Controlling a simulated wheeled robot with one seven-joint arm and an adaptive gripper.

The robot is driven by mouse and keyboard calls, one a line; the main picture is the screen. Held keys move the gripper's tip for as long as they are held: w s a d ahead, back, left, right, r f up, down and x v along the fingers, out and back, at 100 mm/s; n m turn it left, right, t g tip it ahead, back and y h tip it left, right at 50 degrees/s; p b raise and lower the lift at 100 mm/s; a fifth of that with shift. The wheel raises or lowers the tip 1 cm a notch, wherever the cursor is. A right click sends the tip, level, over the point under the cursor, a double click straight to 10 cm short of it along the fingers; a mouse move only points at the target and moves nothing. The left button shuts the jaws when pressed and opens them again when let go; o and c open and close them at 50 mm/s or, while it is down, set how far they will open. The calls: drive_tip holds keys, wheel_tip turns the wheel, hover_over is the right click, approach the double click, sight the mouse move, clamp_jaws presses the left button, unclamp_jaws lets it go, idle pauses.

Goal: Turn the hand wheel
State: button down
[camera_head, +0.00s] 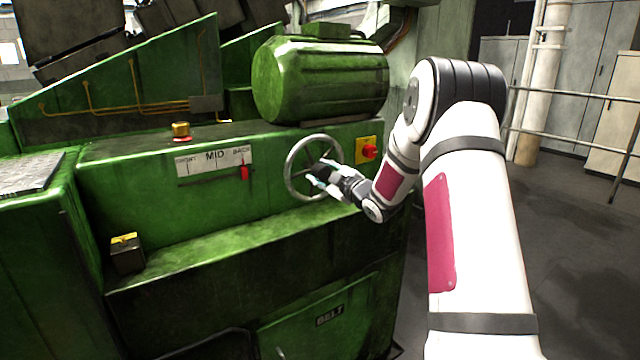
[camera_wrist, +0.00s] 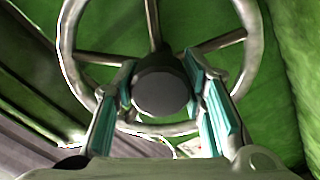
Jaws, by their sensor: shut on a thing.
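The hand wheel (camera_head: 288,165) is a pale metal ring with spokes on the front of the green machine. In the wrist view its rim (camera_wrist: 66,40) and spokes surround a dark round hub (camera_wrist: 160,92). My gripper (camera_head: 320,178) reaches the wheel from the right. In the wrist view my gripper (camera_wrist: 160,75) has its teal-padded fingers on either side of the hub, shut on it. The finger pads hide the hub's sides and parts of the spokes.
A red marker (camera_head: 244,171) stands near BACK on the labelled scale (camera_head: 213,160). A red button on a yellow plate (camera_head: 368,151) is close right of the wheel. A green motor (camera_head: 320,80) sits above, and a ledge (camera_head: 210,258) juts out below. Floor at the right is clear.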

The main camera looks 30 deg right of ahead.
drive_tip(key=n+b, duration=0.3)
drive_tip(key=b, duration=0.1)
drive_tip(key=shift+f+n+b, duration=0.15)
drive_tip(key=shift+n+b, duration=0.2)
drive_tip(key=shift+n, duration=0.05)
drive_tip(key=shift+n+b, duration=0.5)
drive_tip(key=shift+b, duration=0.2)
drive_tip(key=c, duration=1)
unclamp_jaws()
drive_tip(key=s, duration=1.2)
drive_tip(key=shift+d, duration=0.25)
